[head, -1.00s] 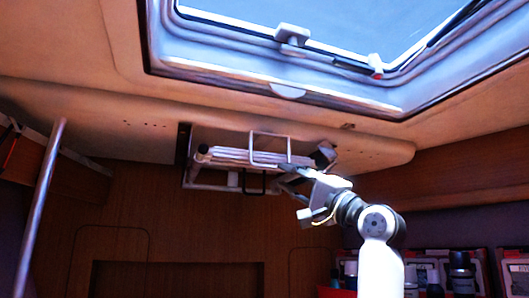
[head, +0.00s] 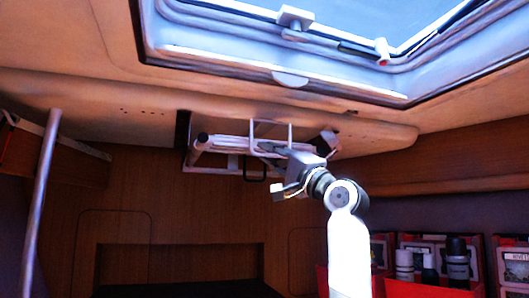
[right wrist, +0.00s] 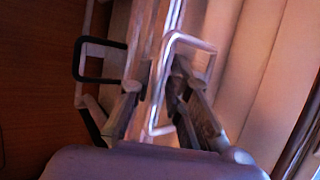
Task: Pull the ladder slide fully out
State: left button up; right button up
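The ladder slide (head: 222,143) is a folded white frame under the cream ceiling panel, below the hatch. A white wire loop handle (head: 252,130) sticks up at its front. My right gripper (head: 264,148) reaches the handle from the right. In the right wrist view, its two fingers (right wrist: 157,78) stand apart, with one side of the white loop (right wrist: 161,95) between them. A gap shows around the loop's bar, and I cannot tell whether a finger touches it. A black loop (right wrist: 80,60) sits left of the fingers. My left gripper is not in view.
A skylight hatch (head: 290,79) opens overhead. A metal pole (head: 42,195) stands at the left. A red bin with bottles (head: 457,260) and framed boxes is at the lower right. The wood-panelled wall (head: 170,215) is behind, with free space before it.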

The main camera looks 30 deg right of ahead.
jog(key=shift+w, duration=0.1)
grip_shut()
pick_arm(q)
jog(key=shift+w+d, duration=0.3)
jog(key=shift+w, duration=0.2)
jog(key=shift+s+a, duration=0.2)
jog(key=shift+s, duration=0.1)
